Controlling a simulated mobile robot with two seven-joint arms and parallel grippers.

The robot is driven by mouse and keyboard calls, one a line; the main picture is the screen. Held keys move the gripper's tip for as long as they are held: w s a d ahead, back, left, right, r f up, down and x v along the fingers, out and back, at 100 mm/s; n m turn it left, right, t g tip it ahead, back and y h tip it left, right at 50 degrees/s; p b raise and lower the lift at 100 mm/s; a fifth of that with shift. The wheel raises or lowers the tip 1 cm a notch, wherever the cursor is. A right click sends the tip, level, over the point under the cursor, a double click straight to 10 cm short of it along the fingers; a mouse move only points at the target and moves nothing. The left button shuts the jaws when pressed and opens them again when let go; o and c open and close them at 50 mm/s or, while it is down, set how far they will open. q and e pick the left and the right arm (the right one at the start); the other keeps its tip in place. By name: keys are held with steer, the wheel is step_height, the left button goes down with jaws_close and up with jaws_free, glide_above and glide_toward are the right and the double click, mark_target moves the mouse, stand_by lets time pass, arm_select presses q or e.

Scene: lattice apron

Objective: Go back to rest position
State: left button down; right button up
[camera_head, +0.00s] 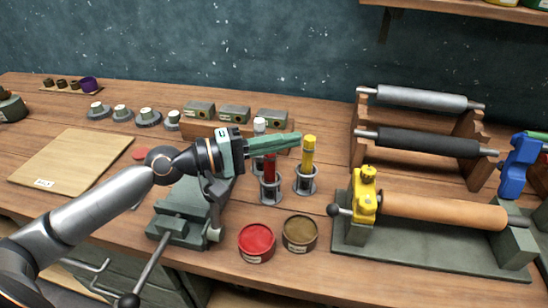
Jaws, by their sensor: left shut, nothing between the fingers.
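My left arm comes in from the lower left and reaches over the bench vise (180,226). My left gripper (299,138) is shut and empty, with its green fingers pointing right. It is above the red-filled holder (270,188) and just left of the yellow-topped tube (309,152), which stands upright in a grey holder. I cannot tell whether the fingertips touch the yellow-topped tube. The fingers partly hide the red tube and a white-capped tube (259,125) behind it.
An open red tin (257,241) and a brown tin (300,233) stand in front. A roller press (440,212) and a roller rack (470,173) fill the right side. A wooden board (70,160) lies at the left. Several small grey boxes (235,113) stand at the back.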

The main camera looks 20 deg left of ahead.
arm_select(q)
steer(key=shift+s+a+f+b, duration=0.1)
steer(key=shift+a+f+b, duration=0.2)
steer(key=shift+a, duration=0.25)
steer(key=shift+s+a+f+b, duration=0.1)
steer(key=shift+a+f+b, duration=0.2)
steer(key=shift+a, duration=0.2)
